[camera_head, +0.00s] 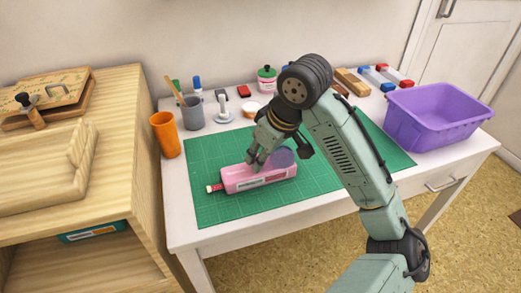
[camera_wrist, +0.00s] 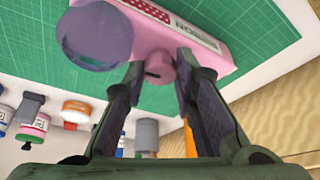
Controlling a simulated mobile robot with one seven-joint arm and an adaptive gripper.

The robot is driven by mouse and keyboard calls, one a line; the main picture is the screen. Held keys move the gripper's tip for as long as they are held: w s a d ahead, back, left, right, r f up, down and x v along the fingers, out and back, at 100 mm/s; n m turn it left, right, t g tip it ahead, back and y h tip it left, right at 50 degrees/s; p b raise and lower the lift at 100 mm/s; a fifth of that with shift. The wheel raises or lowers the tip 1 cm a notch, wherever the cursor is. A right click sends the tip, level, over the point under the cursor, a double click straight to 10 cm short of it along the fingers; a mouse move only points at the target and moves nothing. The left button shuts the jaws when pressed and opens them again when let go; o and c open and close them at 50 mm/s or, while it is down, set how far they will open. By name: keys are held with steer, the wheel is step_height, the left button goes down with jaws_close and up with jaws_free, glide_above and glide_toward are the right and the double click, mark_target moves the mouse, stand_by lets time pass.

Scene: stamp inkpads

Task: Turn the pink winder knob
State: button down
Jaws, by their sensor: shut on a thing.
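A pink winder (camera_head: 264,179) lies on the green cutting mat (camera_head: 217,151) in the head view, with a red-and-white end sticking out at its left. A round purple-grey disc sits at its right end. In the wrist view the pink body (camera_wrist: 200,38) runs across the top, with the purple disc (camera_wrist: 95,35) at left. The pink knob (camera_wrist: 160,68) with a dark slot stands between the fingertips. My gripper (camera_head: 256,163) reaches down to the winder and is shut on the knob; it also shows in the wrist view (camera_wrist: 160,84). The arm hides part of the winder's far side.
A purple bin (camera_head: 437,112) stands at the right of the white table. An orange cup (camera_head: 166,134) and grey cup (camera_head: 191,112) stand at the back left, with small bottles and pads behind. A wooden cabinet (camera_head: 150,165) borders the left. The mat's front is clear.

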steer(key=n+p, duration=0.1)
steer(key=n, duration=0.1)
steer(key=n+g+y+p, duration=0.1)
steer(key=n, duration=0.1)
steer(key=shift+w+d+r+n+g, duration=0.1)
steer(key=shift+n+g, duration=0.2)
steer(key=shift+n, duration=0.1)
steer(key=n+g+p, duration=0.1)
steer(key=n+p, duration=0.1)
steer(key=n, duration=0.2)
steer(key=shift+w+g, duration=0.15)
steer(key=shift+g, duration=0.25)
steer(key=n+p, duration=0.1)
steer(key=n, duration=0.1)
steer(key=n+g+p, duration=0.1)
steer(key=n+p, duration=0.1)
steer(key=shift+w+n+g, duration=0.15)
steer(key=shift+n+g, duration=0.15)
steer(key=shift+n, duration=0.1)
steer(key=shift+n+g+h+p, duration=0.5)
steer(key=shift+n+p, duration=0.55)
steer(key=shift+n, duration=0.55)
steer(key=c, duration=1.3)
jaws_free()
